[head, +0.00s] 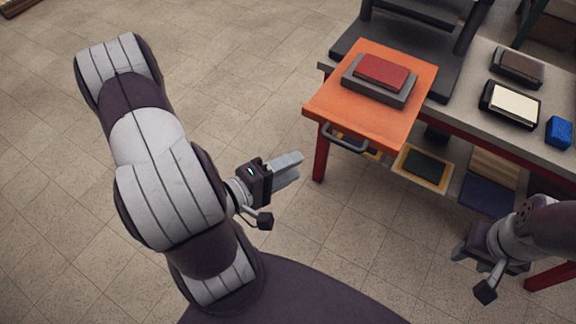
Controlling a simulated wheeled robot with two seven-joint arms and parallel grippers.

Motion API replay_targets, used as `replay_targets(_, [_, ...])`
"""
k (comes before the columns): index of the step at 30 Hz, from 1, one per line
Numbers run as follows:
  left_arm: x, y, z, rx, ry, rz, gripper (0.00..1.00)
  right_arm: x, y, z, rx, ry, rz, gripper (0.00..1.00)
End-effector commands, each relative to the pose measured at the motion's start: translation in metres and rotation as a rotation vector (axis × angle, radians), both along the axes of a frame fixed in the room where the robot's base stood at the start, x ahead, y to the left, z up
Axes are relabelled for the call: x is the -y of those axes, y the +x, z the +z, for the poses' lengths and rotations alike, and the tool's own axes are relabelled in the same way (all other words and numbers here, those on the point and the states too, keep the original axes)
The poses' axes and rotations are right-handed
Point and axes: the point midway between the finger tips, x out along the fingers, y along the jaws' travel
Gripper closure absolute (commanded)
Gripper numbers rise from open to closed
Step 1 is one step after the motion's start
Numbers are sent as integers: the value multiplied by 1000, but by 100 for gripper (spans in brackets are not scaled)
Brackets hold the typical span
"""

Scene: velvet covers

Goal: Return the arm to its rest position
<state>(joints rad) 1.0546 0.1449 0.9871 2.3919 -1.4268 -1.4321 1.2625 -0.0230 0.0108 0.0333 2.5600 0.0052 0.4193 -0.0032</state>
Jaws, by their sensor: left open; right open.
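My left arm (150,150) comes in from the left and is bent. My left gripper (288,170) points right, open and empty, over the floor to the left of the orange table. My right gripper (468,258) is at the lower right, open, pointing down and left, in front of the table. Its fingers are partly hidden by its own wrist. Neither gripper touches anything.
An orange-topped board (340,100) holds a red book (382,72) on a grey block (355,80). A grey table (480,100) to the right bears a brown-topped case (518,67), a cream-topped case (514,103) and a blue block (559,132). The left floor (230,60) is clear.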

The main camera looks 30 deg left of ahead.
Motion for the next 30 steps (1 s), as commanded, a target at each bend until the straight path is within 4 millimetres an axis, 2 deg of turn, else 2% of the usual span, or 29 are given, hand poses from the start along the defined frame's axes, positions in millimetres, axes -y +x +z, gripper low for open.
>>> replay_targets(11, [-1, 2, -4, -14, 41, -11, 60, 0, 0, 0, 0, 0, 0, 57])
replay_targets(14, [-12, 12, -31, -111, 312, -86, 60, 0, 0, 0, 0, 0, 0, 57])
replay_targets(15, [-23, 18, -45, -172, 490, -138, 60, 0, 0, 0, 0, 0, 0, 57])
replay_targets(17, [-42, 28, -58, -272, 770, -225, 60, 0, 0, 0, 0, 0, 0, 57])
replay_targets(19, [-59, 36, -59, -386, 1033, -325, 60, 0, 0, 0, 0, 0, 0, 57])
replay_targets(21, [-63, 38, -50, -480, 1200, -423, 60, 0, 0, 0, 0, 0, 0, 57])
replay_targets(23, [-57, 36, -39, -544, 1288, -511, 60, 0, 0, 0, 0, 0, 0, 57])
replay_targets(26, [-31, 26, -19, -611, 1352, -680, 60, 0, 0, 0, 0, 0, 0, 57])
replay_targets(29, [10, 6, 2, -623, 1340, -882, 60, 0, 0, 0, 0, 0, 0, 57])
replay_targets(30, [26, -3, 17, -617, 1321, -960, 60, 0, 0, 7, -1, 0, 0, 57])
